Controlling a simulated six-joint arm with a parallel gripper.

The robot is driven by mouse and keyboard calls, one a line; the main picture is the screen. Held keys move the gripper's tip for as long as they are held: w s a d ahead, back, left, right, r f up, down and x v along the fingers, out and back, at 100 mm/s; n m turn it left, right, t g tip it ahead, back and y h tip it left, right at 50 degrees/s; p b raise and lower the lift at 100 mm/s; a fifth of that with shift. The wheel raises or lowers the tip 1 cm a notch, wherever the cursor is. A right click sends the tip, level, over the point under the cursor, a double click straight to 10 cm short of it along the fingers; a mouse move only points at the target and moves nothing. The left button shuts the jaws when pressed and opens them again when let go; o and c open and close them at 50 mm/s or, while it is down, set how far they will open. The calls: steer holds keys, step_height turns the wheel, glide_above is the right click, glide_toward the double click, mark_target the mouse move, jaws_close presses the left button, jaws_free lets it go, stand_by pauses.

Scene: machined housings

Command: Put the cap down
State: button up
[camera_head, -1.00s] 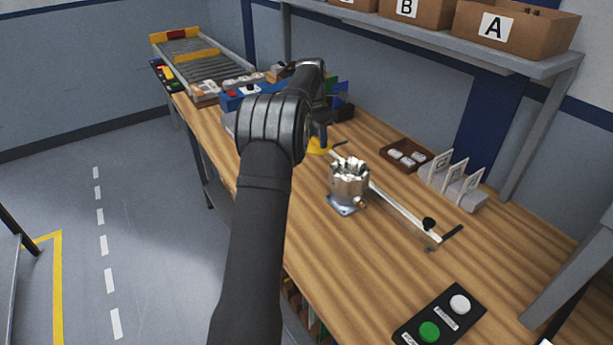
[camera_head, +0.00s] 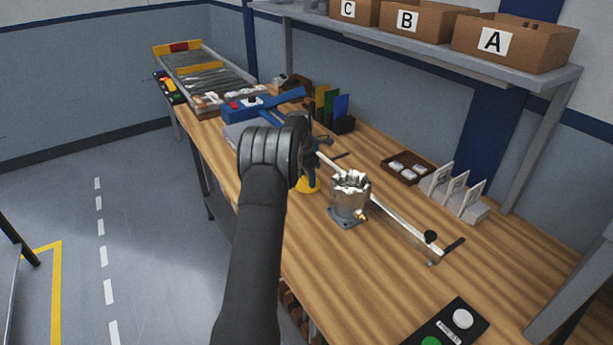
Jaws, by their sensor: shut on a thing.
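A yellow cap (camera_head: 308,184) shows just below my gripper (camera_head: 311,172), left of the machined housing. My gripper is shut on the cap, partly hidden behind my own dark arm. I cannot tell whether the cap touches the wooden bench (camera_head: 300,240). The silver machined housing (camera_head: 350,198), with a jagged crown-like top and a square grey base, stands upright on the bench, right of my gripper.
A brown tray (camera_head: 405,168) of white parts and upright white cards (camera_head: 458,190) stand at right. A blue fixture (camera_head: 262,105) is behind my arm.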

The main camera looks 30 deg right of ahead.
mark_target(307, 179)
steer(key=shift+f, duration=0.15)
steer(key=o, duration=1)
steer(key=shift+c, duration=0.2)
step_height(307, 179, up, 12)
steer(key=a, duration=0.1)
steer(key=shift+a, duration=0.25)
steer(key=f, duration=0.4)
steer(key=d+f, duration=0.1)
steer(key=f, duration=0.6)
steer(key=shift+d+f, duration=0.2)
steer(key=shift+f, duration=0.1)
steer(key=shift+w+d+r, duration=0.1)
steer(key=shift+r, duration=2)
